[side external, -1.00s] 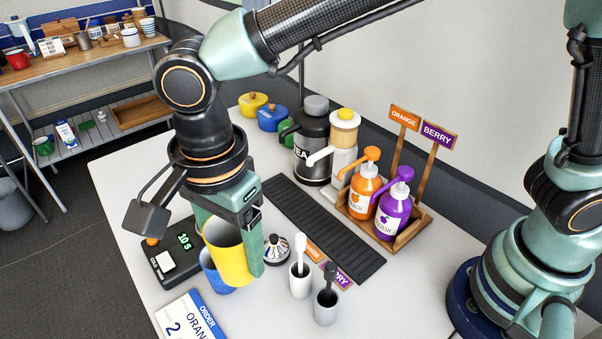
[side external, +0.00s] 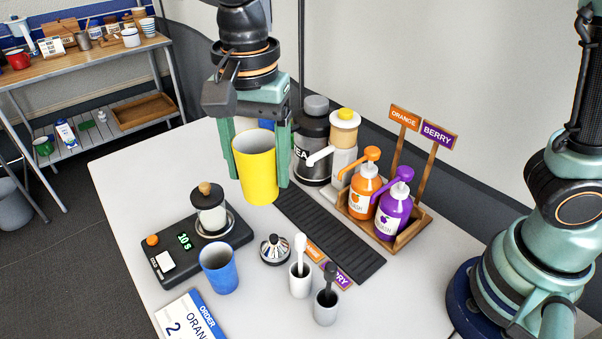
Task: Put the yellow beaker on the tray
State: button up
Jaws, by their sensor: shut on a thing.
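The yellow beaker (side external: 256,170) is upright between the fingers of my gripper (side external: 260,181), which is shut on it, one green finger at each side. The black ribbed tray (side external: 335,240) lies on the white table, running from behind the beaker toward the lower right. The beaker's base shows at the tray's far left end; I cannot tell how high it is above the surface. No beaker stands on the tray.
A blue beaker (side external: 219,268) stands in front of the black scale (side external: 195,240), which bears a lidded jar. A tea dispenser (side external: 312,145) and squash pump bottles (side external: 393,212) stand behind the tray.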

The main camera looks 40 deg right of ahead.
jog(key=w+d+r+n, duration=0.15)
jog(key=d+n, duration=0.35)
jog(key=d, duration=0.8)
jog(key=w+d+r+n, duration=0.15)
jog(key=d+n, duration=0.35)
jog(key=d, duration=0.7)
jog(key=s+a+f+m, duration=0.1)
jog(key=a+m, duration=0.3)
jog(key=a, duration=0.7)
jog(key=s+a+f+m, duration=0.1)
jog(key=s+a+m, duration=0.3)
jog(key=a, duration=0.6)
jog(key=s+a+f+m, duration=0.2)
jog(key=a+m, duration=0.3)
jog(key=a, duration=0.6)
jog(key=shift+s+a, duration=0.3)
jog(key=shift+s, duration=0.3)
jog(key=shift+f, duration=0.1)
notch_tip(320, 180, down, 20)
jog(key=shift+r, duration=0.2)
jog(key=shift+f, duration=0.15)
